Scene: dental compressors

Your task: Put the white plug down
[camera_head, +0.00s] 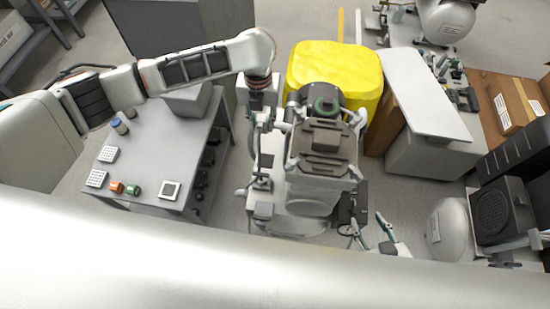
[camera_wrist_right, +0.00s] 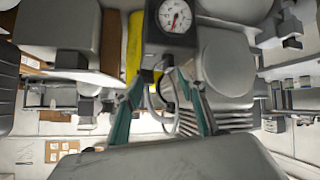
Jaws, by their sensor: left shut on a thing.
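My left arm reaches in from the left over the grey table, and its wrist points down beside the compressor (camera_head: 318,180). My left gripper (camera_head: 262,118) is small and partly hidden at the compressor's left side. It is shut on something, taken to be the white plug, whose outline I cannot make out. My right gripper (camera_head: 370,228) is at the compressor's lower right, its teal fingers apart. In the right wrist view the right gripper (camera_wrist_right: 157,85) is open, below a pressure gauge (camera_wrist_right: 174,16). A pale looped hose (camera_wrist_right: 160,105) shows between or behind its fingers.
The grey table (camera_head: 150,150) at left holds orange and green knobs, white panels and a blue-capped jar. A yellow bin (camera_head: 335,65) stands behind the compressor. A bench with a white top (camera_head: 425,95), cardboard boxes (camera_head: 508,105) and another tank (camera_head: 455,228) crowd the right.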

